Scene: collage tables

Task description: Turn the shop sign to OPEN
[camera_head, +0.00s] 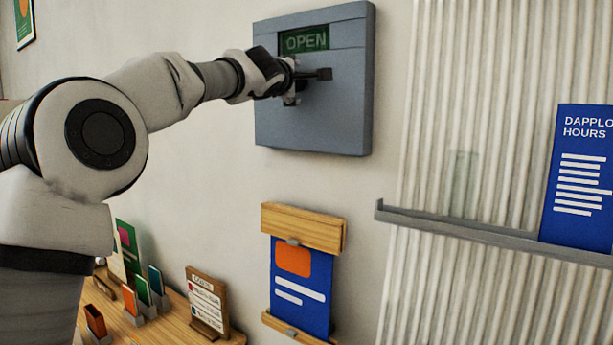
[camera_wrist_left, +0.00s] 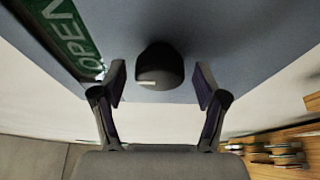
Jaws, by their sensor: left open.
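The shop sign is a blue-grey wall box (camera_head: 345,118) whose window (camera_head: 306,40) shows the word OPEN on green. The green window (camera_wrist_left: 72,30) also shows at the upper left of the left wrist view. My left gripper (camera_head: 309,86) is in front of the box, below the window, and hides part of the box face. In the left wrist view, a dark round knob (camera_wrist_left: 160,66) with a white mark stands between its spread fingers, with clear gaps on both sides. The left gripper is open and empty. My right gripper is not in view.
A blue poster in a wooden hanger (camera_head: 300,265) hangs below the box. A grey ledge (camera_head: 450,222) on the ribbed panel at right holds a blue hours board (camera_head: 580,185). A wooden table (camera_head: 165,332) with cards and small holders stands at lower left.

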